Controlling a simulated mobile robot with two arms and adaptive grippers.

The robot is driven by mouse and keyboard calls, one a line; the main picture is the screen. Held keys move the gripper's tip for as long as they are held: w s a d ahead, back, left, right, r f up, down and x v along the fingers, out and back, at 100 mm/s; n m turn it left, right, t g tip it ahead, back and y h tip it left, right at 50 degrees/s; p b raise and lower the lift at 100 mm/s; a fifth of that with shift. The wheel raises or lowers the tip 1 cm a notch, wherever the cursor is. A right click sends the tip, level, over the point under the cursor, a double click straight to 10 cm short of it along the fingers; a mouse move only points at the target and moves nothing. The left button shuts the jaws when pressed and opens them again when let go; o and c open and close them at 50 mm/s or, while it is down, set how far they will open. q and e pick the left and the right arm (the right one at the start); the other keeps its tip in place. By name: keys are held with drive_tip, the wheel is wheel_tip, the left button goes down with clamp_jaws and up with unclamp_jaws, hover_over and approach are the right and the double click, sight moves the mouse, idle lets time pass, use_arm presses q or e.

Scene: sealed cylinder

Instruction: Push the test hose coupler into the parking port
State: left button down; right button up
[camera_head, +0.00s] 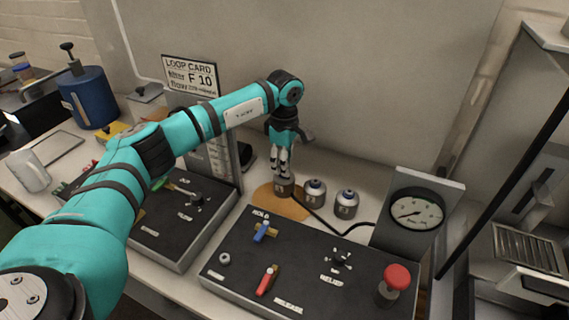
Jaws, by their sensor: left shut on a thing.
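My left gripper (281,160) reaches down from above at the back of the bench, its fingers shut on the test hose coupler. The fingers mostly hide the coupler. A short dark grey cylinder (284,188) shows directly under the fingertips, over a tan round patch (277,205). A black hose (330,226) runs from there to the gauge box. I cannot tell whether the coupler is seated in that cylinder or just above it. A small grey ring (224,258) on the front panel may be the parking port; I cannot tell for sure. My right gripper is not in view.
A pressure gauge (416,211) is at right. The black panel (300,265) carries blue and red levers, a black knob and a red button (397,278). Another panel (180,225) lies left.

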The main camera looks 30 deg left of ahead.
use_arm(q)
drive_tip(key=shift+r+p, duration=1.65)
drive_tip(key=shift+r, duration=1.35)
